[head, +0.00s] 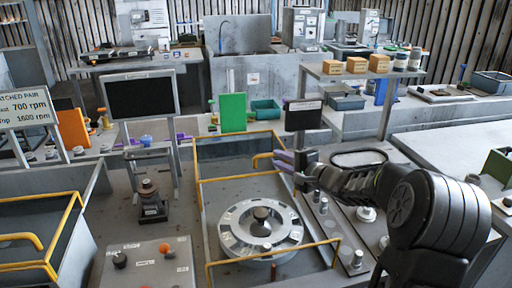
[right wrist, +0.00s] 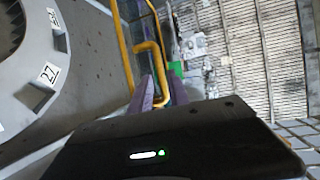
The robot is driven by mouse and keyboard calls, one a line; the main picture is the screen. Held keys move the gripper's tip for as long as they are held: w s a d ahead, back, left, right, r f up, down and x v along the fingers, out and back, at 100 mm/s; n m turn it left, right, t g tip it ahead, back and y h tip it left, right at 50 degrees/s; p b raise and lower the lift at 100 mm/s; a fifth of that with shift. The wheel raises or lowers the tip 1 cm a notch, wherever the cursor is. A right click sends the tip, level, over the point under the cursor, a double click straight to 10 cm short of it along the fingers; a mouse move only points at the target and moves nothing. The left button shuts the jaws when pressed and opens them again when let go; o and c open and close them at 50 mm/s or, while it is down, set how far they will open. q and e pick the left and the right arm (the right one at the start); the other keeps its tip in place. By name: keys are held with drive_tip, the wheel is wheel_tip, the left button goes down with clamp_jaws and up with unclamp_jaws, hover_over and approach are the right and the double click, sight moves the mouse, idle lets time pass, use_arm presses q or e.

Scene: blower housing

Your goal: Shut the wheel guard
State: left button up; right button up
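The wheel guard is a yellow-edged frame with a clear panel, standing raised at the back of the wheel bay; its top rail (head: 235,134) and yellow handle (head: 262,160) show in the head view. The handle also shows in the right wrist view (right wrist: 150,46). The grey slotted wheel (head: 240,228) lies uncovered in the bay. Numbered marks on it show in the right wrist view (right wrist: 45,75). My right gripper (head: 284,162) is at the handle's right side, its purple fingertips (right wrist: 151,90) apart. I cannot tell whether they touch the handle. My left gripper is out of view.
A yellow rail (head: 270,252) runs along the bay's front. A control panel (head: 150,262) with knobs is at front left, and a black clamp-like post (head: 150,200) stands behind it. A small dark screen (head: 303,116) stands close behind my right gripper. Bolts (head: 357,259) stand right of the wheel.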

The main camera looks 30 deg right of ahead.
sight(269, 155)
idle(0.4)
drive_tip(key=shift+w+a+f, duration=0.1)
drive_tip(key=shift+w+f, duration=0.15)
drive_tip(key=shift+w, duration=1.05)
drive_tip(key=shift+w+a+f, duration=0.1)
drive_tip(key=shift+w+f, duration=0.1)
drive_tip(key=shift+w, duration=1.1)
drive_tip(key=shift+w+a+f, duration=0.1)
drive_tip(key=shift+w+f, duration=0.15)
drive_tip(key=shift+w, duration=1.05)
drive_tip(key=shift+c, duration=0.3)
clamp_jaws()
